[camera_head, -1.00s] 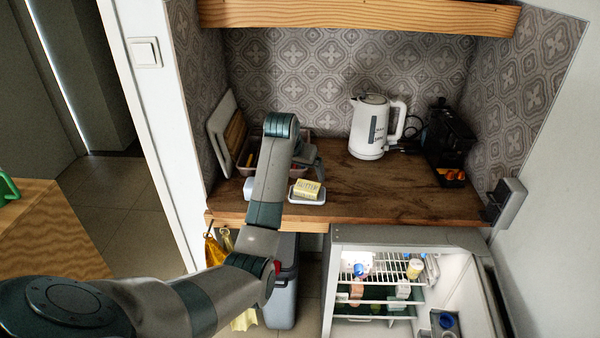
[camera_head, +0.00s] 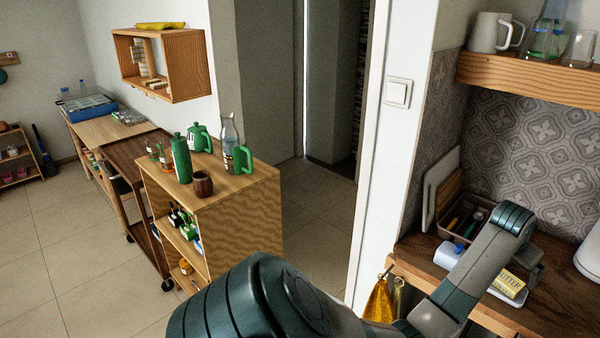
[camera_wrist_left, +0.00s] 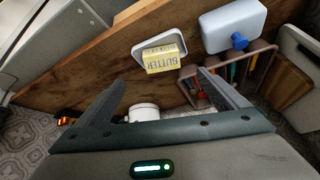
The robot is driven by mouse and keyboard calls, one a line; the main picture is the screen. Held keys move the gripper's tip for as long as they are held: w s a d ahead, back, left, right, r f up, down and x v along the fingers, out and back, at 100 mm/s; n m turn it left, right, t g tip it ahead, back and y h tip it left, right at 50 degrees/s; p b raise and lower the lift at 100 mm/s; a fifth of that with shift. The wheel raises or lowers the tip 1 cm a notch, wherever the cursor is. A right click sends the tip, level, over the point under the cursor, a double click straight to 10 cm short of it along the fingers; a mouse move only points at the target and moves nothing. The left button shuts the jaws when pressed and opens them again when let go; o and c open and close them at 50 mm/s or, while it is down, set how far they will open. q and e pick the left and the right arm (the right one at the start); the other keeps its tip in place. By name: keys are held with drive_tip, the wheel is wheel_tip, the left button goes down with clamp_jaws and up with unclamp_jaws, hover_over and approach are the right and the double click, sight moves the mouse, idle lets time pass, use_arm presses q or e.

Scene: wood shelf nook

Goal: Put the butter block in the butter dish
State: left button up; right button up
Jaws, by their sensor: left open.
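The yellow butter block (camera_head: 508,284), marked BUTTER, rests on the white butter dish (camera_head: 516,300) near the front of the wooden counter. In the left wrist view the butter block (camera_wrist_left: 164,59) sits over the dish, whose rim (camera_wrist_left: 151,43) shows behind it. A pale lid-like piece (camera_wrist_left: 233,22) with a blue knob lies beside the dish; it also shows in the head view (camera_head: 448,254). My left gripper (camera_wrist_left: 161,80) is open and empty, its fingers apart and pointing toward the butter without touching it. In the head view my arm partly hides the gripper. My right gripper is out of view.
A brown bin (camera_head: 467,214) of utensils and leaning boards (camera_head: 441,190) stand behind the dish. A white kettle (camera_head: 590,258) is at the right edge. Yellow cloth (camera_head: 379,300) hangs at the counter front. A wooden cart (camera_head: 240,205) stands left.

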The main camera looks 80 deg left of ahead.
use_arm(q)
drive_tip(key=s+d+f+m+t, duration=0.2)
drive_tip(key=d+f, duration=0.3)
drive_tip(key=d, duration=0.1)
drive_tip(key=s+d+f+m+t, duration=0.1)
drive_tip(key=s+d+f+t, duration=0.15)
drive_tip(key=d+f, duration=0.4)
drive_tip(key=s+d+f+g, duration=0.2)
drive_tip(key=s+f, duration=0.6)
drive_tip(key=f, duration=0.5)
drive_tip(key=s+d+f+m+g+h, duration=0.1)
drive_tip(key=s+d+f, duration=0.1)
drive_tip(key=s+f, duration=0.75)
drive_tip(key=s+d+f+g, duration=0.2)
drive_tip(key=s+f, duration=0.3)
drive_tip(key=f, duration=1)
drive_tip(key=s+f+g, duration=0.1)
drive_tip(key=s+f, duration=0.4)
drive_tip(key=s, duration=0.8)
drive_tip(key=s+d+f+g, duration=0.1)
drive_tip(key=s+f, duration=0.4)
drive_tip(key=s, duration=0.8)
drive_tip(key=s+d+f+g, duration=0.1)
drive_tip(key=s+f+g, duration=0.2)
drive_tip(key=s, duration=1)
wheel_tip(320, 180, down, 3)
drive_tip(key=shift+r+m+h, duration=0.1)
drive_tip(key=shift+m+h, duration=0.3)
drive_tip(key=shift+s+d, duration=0.1)
